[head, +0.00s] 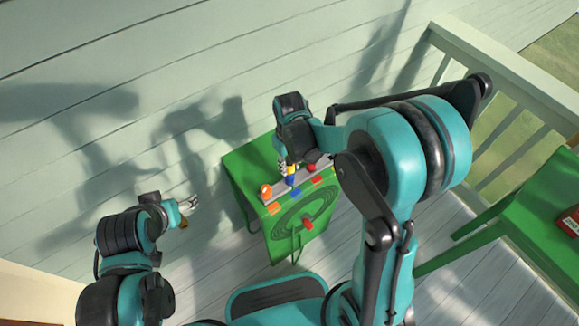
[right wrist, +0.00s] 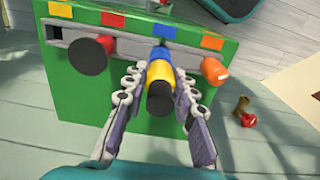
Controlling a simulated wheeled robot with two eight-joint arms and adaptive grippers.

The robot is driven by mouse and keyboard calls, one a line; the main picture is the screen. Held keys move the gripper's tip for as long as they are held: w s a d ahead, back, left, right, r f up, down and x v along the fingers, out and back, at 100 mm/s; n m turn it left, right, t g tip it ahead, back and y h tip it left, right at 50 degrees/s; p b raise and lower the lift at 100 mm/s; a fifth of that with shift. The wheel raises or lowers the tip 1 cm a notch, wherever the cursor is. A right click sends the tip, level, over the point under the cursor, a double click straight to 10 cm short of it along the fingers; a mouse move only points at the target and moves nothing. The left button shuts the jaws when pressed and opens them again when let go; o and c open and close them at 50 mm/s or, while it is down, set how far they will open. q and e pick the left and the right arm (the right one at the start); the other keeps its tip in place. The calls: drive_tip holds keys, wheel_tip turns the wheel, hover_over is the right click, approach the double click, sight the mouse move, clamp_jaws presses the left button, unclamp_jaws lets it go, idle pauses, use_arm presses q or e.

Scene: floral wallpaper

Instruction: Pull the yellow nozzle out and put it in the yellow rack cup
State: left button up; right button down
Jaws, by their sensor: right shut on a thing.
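The yellow nozzle (right wrist: 161,72) has a dark round end that points toward the right wrist camera. My right gripper (right wrist: 156,98) is shut on it, one finger on each side. In the head view the right gripper (head: 290,168) is at the rack strip. A blue part (right wrist: 163,54) lies just behind the yellow, in line with the blue label (right wrist: 164,31). I cannot tell whether the nozzle is seated in it.
The green stand (head: 283,245) carries the rack, with a red piece (right wrist: 88,56) on the other side of the nozzle. A small brown and red object (right wrist: 243,112) lies beyond the stand. A green table (head: 535,215) is at the right. Pale wall boards stand behind.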

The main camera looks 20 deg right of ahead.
drive_tip(key=shift+r+p, duration=1.45)
drive_tip(key=shift+r, duration=0.55)
